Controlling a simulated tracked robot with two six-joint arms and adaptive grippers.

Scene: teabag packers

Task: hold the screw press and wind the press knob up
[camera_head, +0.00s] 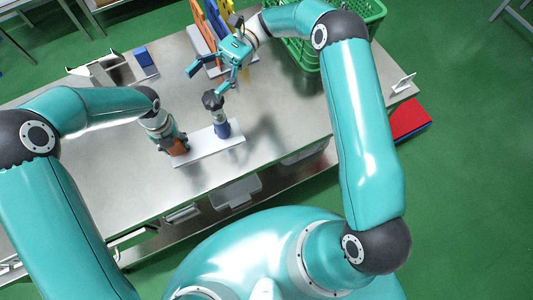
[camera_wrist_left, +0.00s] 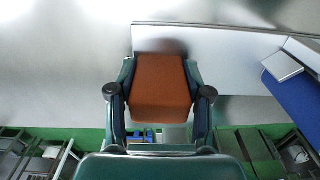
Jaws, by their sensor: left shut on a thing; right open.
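The screw press stands on the metal table, with a white base plate (camera_head: 195,150), a blue post (camera_head: 222,129) and a dark press knob (camera_head: 212,100) on top. Its orange-brown block (camera_wrist_left: 160,88) is at the left end of the plate. My left gripper (camera_head: 176,147) is shut on this block; in the left wrist view a finger lies on each side of it. Part of the blue post (camera_wrist_left: 298,90) shows at the right there. My right gripper (camera_head: 208,78) is open, its fingers spread just beyond the knob in the head view; I cannot tell whether they touch it.
A green basket (camera_head: 305,55) stands at the table's back right, near upright coloured boards (camera_head: 213,22). A blue block (camera_head: 145,57) and a metal holder (camera_head: 95,68) sit at the back left. A red box (camera_head: 408,119) is beyond the right edge. The front table (camera_head: 110,165) is clear.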

